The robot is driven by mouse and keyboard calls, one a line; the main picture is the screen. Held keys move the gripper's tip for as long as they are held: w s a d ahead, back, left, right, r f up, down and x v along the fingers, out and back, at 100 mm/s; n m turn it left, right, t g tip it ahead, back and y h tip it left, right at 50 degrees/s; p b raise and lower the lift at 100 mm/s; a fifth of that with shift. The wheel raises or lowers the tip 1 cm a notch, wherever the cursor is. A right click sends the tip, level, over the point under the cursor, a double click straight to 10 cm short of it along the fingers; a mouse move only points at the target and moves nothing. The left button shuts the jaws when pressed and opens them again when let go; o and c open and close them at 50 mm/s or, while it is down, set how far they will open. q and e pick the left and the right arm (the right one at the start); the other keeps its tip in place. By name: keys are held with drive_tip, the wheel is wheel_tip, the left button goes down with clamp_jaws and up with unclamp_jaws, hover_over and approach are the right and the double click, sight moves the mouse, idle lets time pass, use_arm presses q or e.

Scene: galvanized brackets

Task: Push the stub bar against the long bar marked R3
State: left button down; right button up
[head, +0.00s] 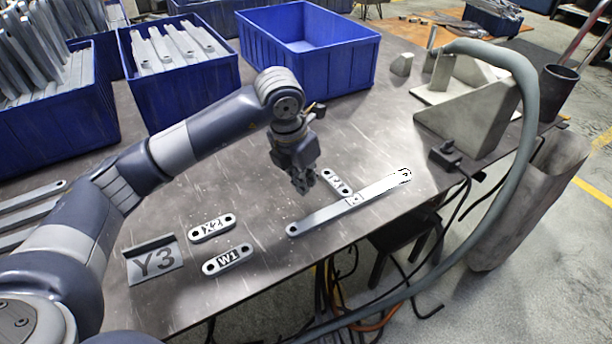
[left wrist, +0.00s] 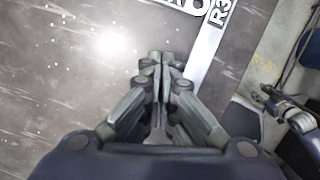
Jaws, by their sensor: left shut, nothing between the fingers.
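The long bar (head: 322,216) lies slantwise on the metal table near its front edge. The stub's end also shows at the top of the left wrist view (left wrist: 190,5). My left gripper (head: 303,187) is shut and empty, low over the table, left of the stub bar.
Two labelled short bars, X2 (head: 212,228) and W1 (head: 228,260), and a Y3 plate (head: 155,261) lie left. Blue bins (head: 308,55) stand behind. A concrete-grey fixture (head: 470,112) and hose (head: 527,110) are right. The table's middle is clear.

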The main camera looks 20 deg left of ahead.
sight(323, 193)
use_arm(q)
drive_tip(key=x, duration=0.6)
drive_tip(key=shift+f, duration=0.15)
drive_tip(key=w, duration=0.1)
drive_tip(key=w+d, duration=0.1)
drive_tip(key=w, duration=0.1)
drive_tip(key=shift+w+d, duration=0.1)
drive_tip(key=shift+d, duration=0.1)
drive_tip(key=shift+w+r, duration=0.2)
use_arm(e)
drive_tip(key=shift+w+r, duration=0.3)
drive_tip(key=shift+r, duration=0.1)
use_arm(q)
drive_tip(key=shift+d, duration=0.1)
